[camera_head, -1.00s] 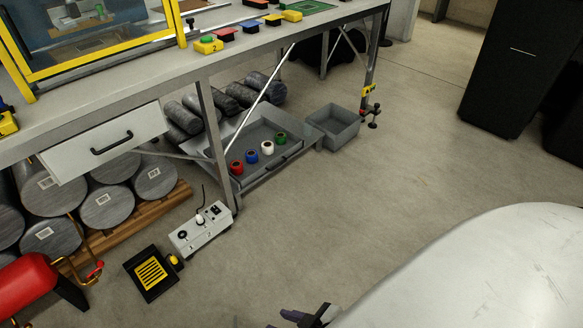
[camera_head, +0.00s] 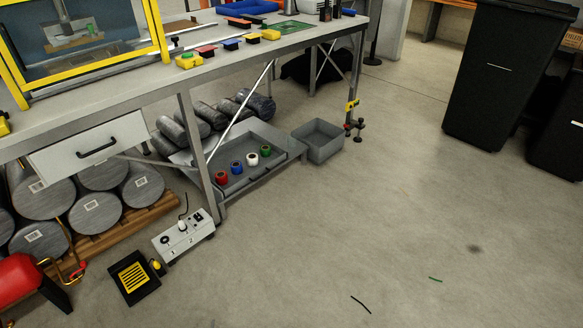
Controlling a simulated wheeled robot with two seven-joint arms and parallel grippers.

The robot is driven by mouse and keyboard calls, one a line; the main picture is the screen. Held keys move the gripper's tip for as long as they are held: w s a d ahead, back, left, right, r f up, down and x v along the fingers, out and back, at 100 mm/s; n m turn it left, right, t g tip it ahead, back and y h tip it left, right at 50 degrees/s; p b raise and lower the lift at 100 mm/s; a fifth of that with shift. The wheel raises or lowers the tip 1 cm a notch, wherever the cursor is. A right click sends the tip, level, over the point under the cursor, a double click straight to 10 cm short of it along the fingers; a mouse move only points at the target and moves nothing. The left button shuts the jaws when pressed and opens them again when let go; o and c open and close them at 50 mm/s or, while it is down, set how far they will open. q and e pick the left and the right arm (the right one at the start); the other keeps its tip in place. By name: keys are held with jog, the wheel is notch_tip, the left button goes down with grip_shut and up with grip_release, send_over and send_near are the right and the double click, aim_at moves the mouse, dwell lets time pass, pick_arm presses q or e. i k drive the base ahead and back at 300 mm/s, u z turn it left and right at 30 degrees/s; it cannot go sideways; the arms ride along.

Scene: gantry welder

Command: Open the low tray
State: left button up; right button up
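The low grey tray (camera_head: 284,164) sits near the floor under the workbench, in the middle of the head view. A dark handle (camera_head: 261,173) is on its front side. A red roll (camera_head: 221,178), a blue roll (camera_head: 237,167), a white roll (camera_head: 252,159) and a green roll (camera_head: 265,151) stand in a row in it. Part of the tray is hidden behind a bench leg. Neither of my grippers is in view.
The workbench (camera_head: 140,88) has a closed white drawer (camera_head: 85,151). A grey bin (camera_head: 319,142) stands to the right of the tray. The floor at right is mostly clear.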

aim_at(237, 148)
jog(key=z, duration=0.5)
jog(key=i, duration=2.15)
jog(key=u, duration=0.85)
jog(key=i, duration=1.05)
jog(key=u, duration=1.4)
jog(key=i, duration=0.3)
jog(key=u, duration=0.2)
